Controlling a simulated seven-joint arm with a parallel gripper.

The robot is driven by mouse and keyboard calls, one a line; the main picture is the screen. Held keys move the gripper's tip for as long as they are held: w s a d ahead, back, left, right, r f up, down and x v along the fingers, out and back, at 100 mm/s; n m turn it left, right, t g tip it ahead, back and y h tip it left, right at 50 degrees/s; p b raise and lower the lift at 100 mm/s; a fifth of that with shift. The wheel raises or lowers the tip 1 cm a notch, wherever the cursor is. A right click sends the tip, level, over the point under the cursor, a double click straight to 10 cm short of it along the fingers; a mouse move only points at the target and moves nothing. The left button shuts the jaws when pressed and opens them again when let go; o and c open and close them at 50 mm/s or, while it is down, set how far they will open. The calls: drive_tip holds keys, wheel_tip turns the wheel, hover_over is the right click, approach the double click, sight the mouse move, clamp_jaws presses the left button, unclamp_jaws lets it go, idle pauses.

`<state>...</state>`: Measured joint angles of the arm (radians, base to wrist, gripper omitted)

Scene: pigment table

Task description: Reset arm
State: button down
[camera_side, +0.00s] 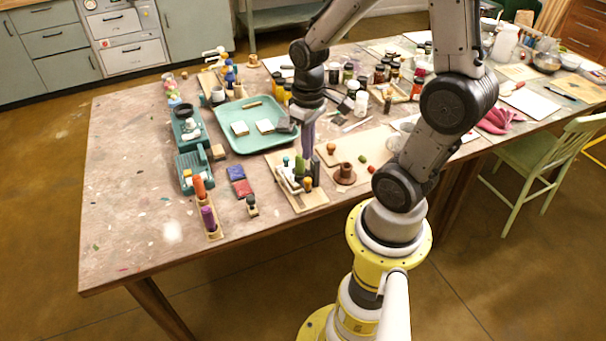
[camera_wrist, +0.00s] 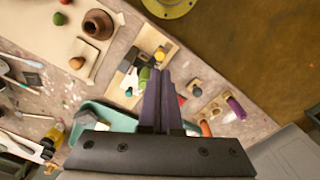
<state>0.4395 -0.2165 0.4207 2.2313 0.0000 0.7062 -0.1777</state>
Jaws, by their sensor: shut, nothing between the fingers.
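My gripper (camera_side: 308,140) hangs with its fingers pointing down over the table, between the teal tray and a wooden board with small tools. In the wrist view its two dark purple fingers (camera_wrist: 157,98) lie together with nothing between them. The gripper is shut and empty. In the side view the fingers are slim, and I cannot tell their exact height above the table.
The teal tray (camera_side: 233,140) holds white tiles. The tool board (camera_side: 311,201) with upright pieces lies below my gripper in the side view. Bottles and jars (camera_side: 380,74) crowd behind. The table's front left area (camera_side: 125,215) is mostly clear.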

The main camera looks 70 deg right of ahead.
idle(0.3)
drive_tip(key=w+a+r+n+t, duration=0.1)
drive_tip(key=a+r+n+t, duration=0.25)
drive_tip(key=a+r, duration=0.55)
drive_tip(key=s+a+r+t, duration=0.1)
drive_tip(key=s+r+t, duration=0.1)
drive_tip(key=s+r, duration=0.3)
drive_tip(key=shift+s, duration=0.5)
